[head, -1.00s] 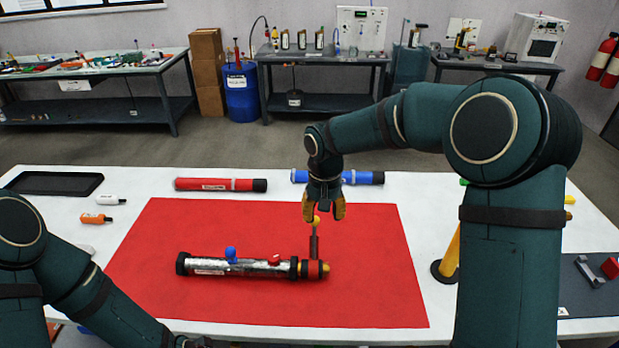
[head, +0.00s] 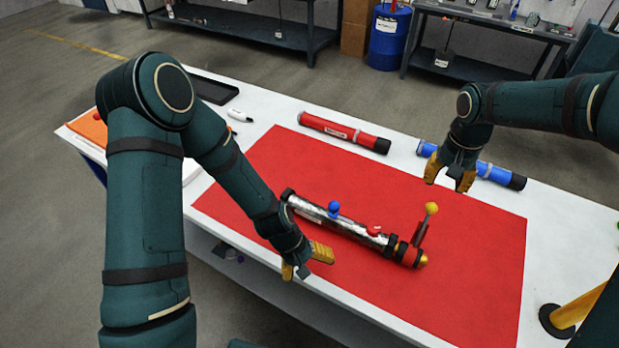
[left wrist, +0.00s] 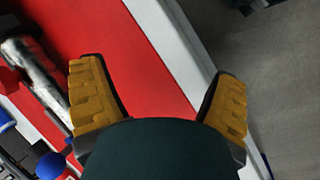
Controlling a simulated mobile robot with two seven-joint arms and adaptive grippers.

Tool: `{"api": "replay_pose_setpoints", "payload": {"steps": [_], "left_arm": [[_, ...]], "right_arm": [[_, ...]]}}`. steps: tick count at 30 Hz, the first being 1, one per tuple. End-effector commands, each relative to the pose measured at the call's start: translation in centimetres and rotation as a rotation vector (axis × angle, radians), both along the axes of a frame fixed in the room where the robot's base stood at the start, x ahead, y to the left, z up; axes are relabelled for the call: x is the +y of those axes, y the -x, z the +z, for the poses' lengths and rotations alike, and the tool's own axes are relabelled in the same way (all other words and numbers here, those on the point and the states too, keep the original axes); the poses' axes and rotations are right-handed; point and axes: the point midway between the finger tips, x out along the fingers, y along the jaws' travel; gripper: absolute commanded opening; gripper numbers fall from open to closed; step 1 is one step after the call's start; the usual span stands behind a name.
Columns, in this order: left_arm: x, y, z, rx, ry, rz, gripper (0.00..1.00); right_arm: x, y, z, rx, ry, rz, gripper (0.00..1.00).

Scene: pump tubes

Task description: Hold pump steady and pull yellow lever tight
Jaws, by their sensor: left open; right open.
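The silver pump (head: 345,222) lies on a red mat (head: 300,165), with black bands, a blue knob and a red knob on top. Its lever (head: 427,222) stands up at the right end and has a yellow ball tip. My left gripper (head: 308,262) is open and empty at the mat's front edge, in front of the pump and apart from it. In the left wrist view its two yellow-padded fingers (left wrist: 158,100) are spread, and part of the pump (left wrist: 38,75) shows at the left. My right gripper (head: 450,178) is open above the mat, behind the lever and not touching it.
A red tube (head: 340,133) and a blue tube (head: 490,172) lie on the white table (head: 275,110) behind the mat. A black tray (head: 213,90) is at the back left. A yellow post on a black base (head: 555,320) stands at the right.

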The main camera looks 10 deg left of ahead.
Motion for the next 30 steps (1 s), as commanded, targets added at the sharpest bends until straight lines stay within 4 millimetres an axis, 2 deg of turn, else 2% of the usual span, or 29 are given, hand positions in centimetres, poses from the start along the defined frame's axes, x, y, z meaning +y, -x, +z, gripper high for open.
{"api": "replay_pose_setpoints", "payload": {"steps": [1, 5, 12, 14, 21, 27, 30], "left_arm": [[0.0, -1.6, 0.8, 0.033, 0.017, 0.05, 0.88], [-0.3, -4.7, 3.3, 0.144, 0.077, 0.172, 0.88], [-0.9, -10.0, 10.0, 0.349, 0.207, 0.356, 0.88], [0.2, -11.3, 9.9, 0.363, 0.147, 0.419, 0.88], [3.4, -15.7, 11.4, 0.399, -0.004, 0.646, 0.88], [4.7, -17.2, 12.2, 0.405, -0.063, 0.742, 0.88], [4.7, -17.2, 11.9, 0.407, -0.071, 0.753, 0.88]], "right_arm": [[0.0, 0.0, 0.0, 0.0, 0.0, 0.0, 0.46], [0.0, 0.0, 0.0, 0.0, 0.0, 0.0, 0.46], [0.0, 0.0, 0.0, 0.0, 0.0, 0.0, 0.46], [0.0, 0.0, 0.0, 0.0, 0.0, 0.0, 0.46], [0.0, 0.0, 0.0, 0.0, 0.0, 0.0, 0.46], [0.0, 0.0, 0.0, 0.0, 0.0, 0.0, 0.46], [0.0, 0.0, 0.0, 0.0, 0.0, 0.0, 0.46]]}}
